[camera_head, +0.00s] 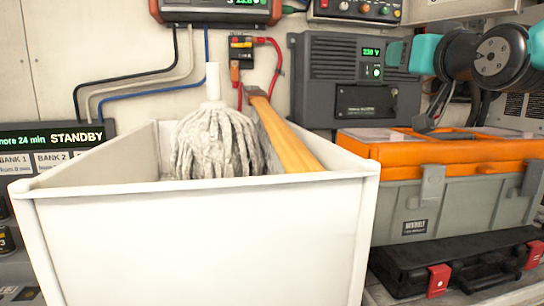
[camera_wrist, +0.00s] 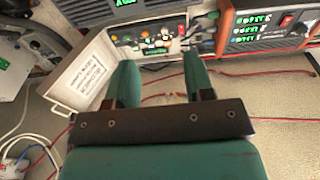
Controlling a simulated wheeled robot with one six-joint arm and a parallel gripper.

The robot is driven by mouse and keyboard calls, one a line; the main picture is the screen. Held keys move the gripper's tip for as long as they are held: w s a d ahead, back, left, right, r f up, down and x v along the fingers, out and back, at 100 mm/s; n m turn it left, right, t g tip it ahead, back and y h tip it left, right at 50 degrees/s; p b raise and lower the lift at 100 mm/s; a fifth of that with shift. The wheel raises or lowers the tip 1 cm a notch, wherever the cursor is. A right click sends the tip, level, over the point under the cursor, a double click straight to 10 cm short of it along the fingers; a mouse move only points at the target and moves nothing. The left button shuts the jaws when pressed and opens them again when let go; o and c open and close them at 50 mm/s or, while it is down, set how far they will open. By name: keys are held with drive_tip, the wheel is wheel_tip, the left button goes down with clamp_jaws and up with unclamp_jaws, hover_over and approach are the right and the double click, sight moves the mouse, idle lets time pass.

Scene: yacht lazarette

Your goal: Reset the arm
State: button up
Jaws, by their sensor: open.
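My gripper (camera_wrist: 158,82) shows in the wrist view with its two teal fingers spread apart and nothing between them. Beyond the fingers is a panel with knobs and small lights. In the head view my arm reaches in from the upper right, above an orange and grey toolbox (camera_head: 430,205). The fingertips cannot be made out clearly in the head view.
A white bin (camera_head: 200,245) holding a mop (camera_head: 215,140) and a wooden handle (camera_head: 285,140) fills the front. A black case (camera_head: 455,268) with red latches lies below the toolbox. A grey power unit (camera_head: 350,80) and cables line the wall behind.

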wheel_tip(320, 180, down, 21)
drive_tip(key=s+d+g+h, duration=0.2)
drive_tip(key=d+g, duration=0.1)
drive_tip(key=g, duration=0.5)
drive_tip(key=s+d+f+m+g+h, duration=0.1)
drive_tip(key=s+d+f+m+g, duration=0.15)
drive_tip(key=s+f+g, duration=0.95)
drive_tip(key=s+a+r+n+y, duration=0.1)
drive_tip(key=s+a+n+y, duration=0.1)
drive_tip(key=s+a+n, duration=0.2)
drive_tip(key=s+a+r+n+y+p, duration=0.1)
drive_tip(key=s+a+n, duration=0.3)
drive_tip(key=s+a, duration=0.5)
drive_tip(key=shift+s+a+r+t+y, duration=0.2)
drive_tip(key=shift+a+r+t+y, duration=0.2)
drive_tip(key=shift+r+y, duration=0.3)
